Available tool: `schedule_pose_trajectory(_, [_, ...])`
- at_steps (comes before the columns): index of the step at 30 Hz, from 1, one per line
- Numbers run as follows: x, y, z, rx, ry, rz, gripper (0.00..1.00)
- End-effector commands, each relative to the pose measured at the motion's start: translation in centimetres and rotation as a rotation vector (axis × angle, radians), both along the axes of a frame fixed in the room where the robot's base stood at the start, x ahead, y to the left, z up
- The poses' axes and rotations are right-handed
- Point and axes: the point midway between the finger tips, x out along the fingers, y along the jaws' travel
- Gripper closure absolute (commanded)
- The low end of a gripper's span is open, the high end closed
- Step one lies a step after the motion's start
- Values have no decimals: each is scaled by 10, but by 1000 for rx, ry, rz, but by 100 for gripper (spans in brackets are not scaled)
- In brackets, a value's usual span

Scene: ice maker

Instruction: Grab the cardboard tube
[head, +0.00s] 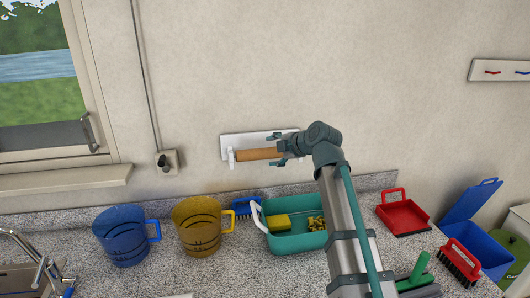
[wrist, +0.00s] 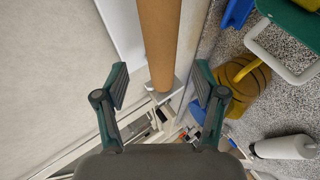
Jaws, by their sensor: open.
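The cardboard tube (head: 258,155) is brown and lies horizontally on a white wall holder (head: 231,160) above the counter. In the wrist view the tube (wrist: 159,40) runs from the top edge down between my fingers. My gripper (head: 277,149) is at the tube's right part in the head view, with one finger above and one below. In the wrist view my gripper (wrist: 159,84) is open, its two fingers apart on either side of the tube, with visible gaps. The tube's right end is hidden behind my gripper and arm in the head view.
Below are a teal bin (head: 290,241) with yellow items, a yellow mug (head: 202,228) and a blue mug (head: 124,236) on the speckled counter. A red dustpan (head: 403,214) and a blue box (head: 475,230) stand to the right. The wall is close behind the tube.

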Motion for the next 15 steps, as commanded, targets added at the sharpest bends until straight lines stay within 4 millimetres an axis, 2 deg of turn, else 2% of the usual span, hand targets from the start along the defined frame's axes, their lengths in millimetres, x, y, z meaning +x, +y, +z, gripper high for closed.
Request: schedule_pose_trajectory(15, [29,30,-24,-2,1,0,30])
